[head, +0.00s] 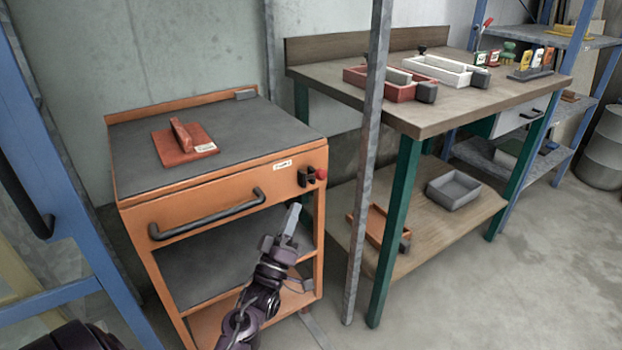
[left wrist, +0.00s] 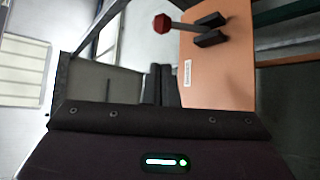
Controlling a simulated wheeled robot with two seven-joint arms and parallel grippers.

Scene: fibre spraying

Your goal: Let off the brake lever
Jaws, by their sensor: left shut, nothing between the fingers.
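The brake lever (head: 314,176) is on the right end of the orange cart's front, near the top, with a red knob and dark brackets. In the left wrist view the lever (left wrist: 184,28) has a grey shaft, a red knob (left wrist: 161,23) and two black blocks beside it on an orange panel. My left gripper (head: 293,218) is shut and empty, pointing up in front of the cart, below the lever and apart from it. Its dark fingers (left wrist: 167,88) show together in the left wrist view, below the knob. My right gripper is not in view.
The orange cart (head: 225,189) has a black handle (head: 207,217) and a red float (head: 186,142) on its top. A grey post (head: 367,160) stands right of the cart. Behind it is a green-legged workbench (head: 470,107) with boxes. A blue frame (head: 62,170) stands at left.

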